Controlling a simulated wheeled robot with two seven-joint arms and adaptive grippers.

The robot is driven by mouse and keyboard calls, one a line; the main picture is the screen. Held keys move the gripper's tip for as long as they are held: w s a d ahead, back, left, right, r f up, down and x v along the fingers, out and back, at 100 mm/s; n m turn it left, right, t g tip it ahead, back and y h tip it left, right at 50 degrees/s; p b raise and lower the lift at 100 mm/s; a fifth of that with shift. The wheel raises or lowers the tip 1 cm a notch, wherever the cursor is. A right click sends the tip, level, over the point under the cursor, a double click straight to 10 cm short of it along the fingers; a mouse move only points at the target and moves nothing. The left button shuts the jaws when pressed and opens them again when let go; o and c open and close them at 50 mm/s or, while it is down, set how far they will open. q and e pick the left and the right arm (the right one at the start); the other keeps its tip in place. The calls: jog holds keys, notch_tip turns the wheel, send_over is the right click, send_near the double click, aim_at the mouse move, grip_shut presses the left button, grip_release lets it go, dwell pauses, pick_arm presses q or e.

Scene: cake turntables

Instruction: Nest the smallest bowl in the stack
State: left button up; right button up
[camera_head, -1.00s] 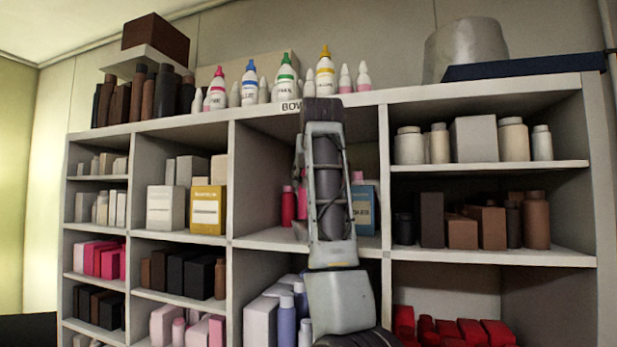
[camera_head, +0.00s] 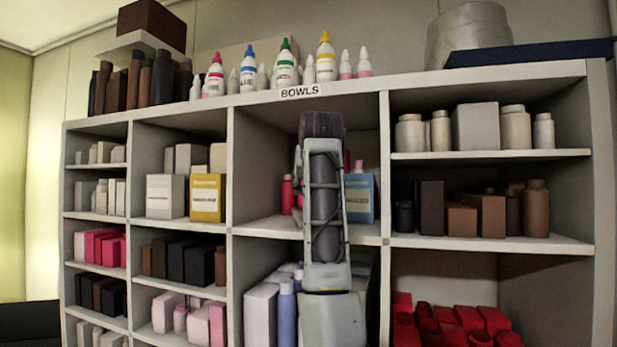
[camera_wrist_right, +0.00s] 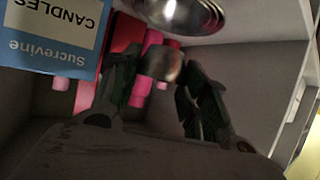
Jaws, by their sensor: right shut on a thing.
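My right gripper (camera_head: 322,125) is upright in front of the open compartment under the BOWLS label in the head view. In the right wrist view, its two dark fingers (camera_wrist_right: 157,66) are shut on a small, dull metal bowl (camera_wrist_right: 162,64). A larger shiny metal bowl or nested stack (camera_wrist_right: 178,12) stands in the compartment, cut off by the top edge of the wrist view. The held bowl is apart from it in the picture; the gap in depth is unclear. In the head view my arm hides the bowls. My left gripper is not in view.
A blue candle box (camera_head: 360,197) stands inside the compartment at the right; it also shows in the wrist view (camera_wrist_right: 50,40). Pink bottles (camera_head: 287,195) stand at the back left. Divider walls (camera_head: 385,165) close both sides, with the top board (camera_head: 350,101) above.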

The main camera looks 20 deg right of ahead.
jog(key=shift+f, duration=1.55)
jog(key=shift+s, duration=0.1)
jog(key=o, duration=1.1)
jog(key=shift+r, duration=3.5)
